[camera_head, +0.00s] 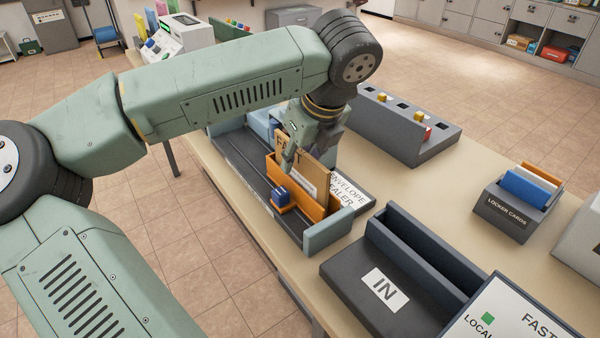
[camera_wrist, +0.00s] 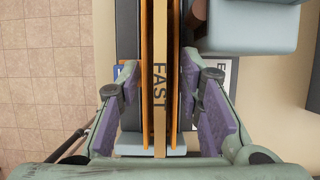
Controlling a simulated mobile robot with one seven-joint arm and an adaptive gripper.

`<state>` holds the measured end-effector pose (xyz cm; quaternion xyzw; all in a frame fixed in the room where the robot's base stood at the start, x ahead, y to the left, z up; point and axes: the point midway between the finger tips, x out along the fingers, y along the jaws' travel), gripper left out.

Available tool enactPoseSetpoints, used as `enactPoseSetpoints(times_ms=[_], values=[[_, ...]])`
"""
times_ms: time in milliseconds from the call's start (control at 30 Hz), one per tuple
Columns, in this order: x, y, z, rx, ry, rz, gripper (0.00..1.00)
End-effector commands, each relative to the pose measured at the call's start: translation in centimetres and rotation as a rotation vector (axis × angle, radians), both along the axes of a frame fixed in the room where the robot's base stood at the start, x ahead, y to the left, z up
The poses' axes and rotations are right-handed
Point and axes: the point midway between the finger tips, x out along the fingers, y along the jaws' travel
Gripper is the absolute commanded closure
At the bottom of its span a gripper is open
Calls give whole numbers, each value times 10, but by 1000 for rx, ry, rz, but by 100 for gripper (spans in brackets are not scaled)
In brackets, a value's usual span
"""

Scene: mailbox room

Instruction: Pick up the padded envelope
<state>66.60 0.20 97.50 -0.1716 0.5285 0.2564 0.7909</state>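The padded envelope (camera_head: 316,170) is brown and marked FAST. It stands upright in an orange holder (camera_head: 317,212) on the sealer's dark track. In the wrist view the envelope (camera_wrist: 160,45) is seen edge-on, between the two thin orange walls (camera_wrist: 145,50). My gripper (camera_head: 302,150) points down over the holder and partly hides the envelope. In the wrist view my gripper (camera_wrist: 163,85) is open, one finger on each side of the envelope and orange walls. A gap shows on both sides.
A dark IN tray (camera_head: 345,265) stands to the right. A grey slotted rack (camera_head: 405,125) and a locker cards box (camera_head: 512,208) are behind it.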

Motion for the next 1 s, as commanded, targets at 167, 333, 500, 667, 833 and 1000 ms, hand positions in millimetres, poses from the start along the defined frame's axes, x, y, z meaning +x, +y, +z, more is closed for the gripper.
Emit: enactPoseSetpoints(times_ms=[167, 333, 500, 667, 833, 1000], values=[[0, 0, -1, 0, 0, 0, 67], [0, 0, -1, 0, 0, 0, 67], [0, 0, -1, 0, 0, 0, 74], [0, 0, -1, 0, 0, 0, 85], [0, 0, -1, 0, 0, 0, 96], [0, 0, -1, 0, 0, 0, 100]])
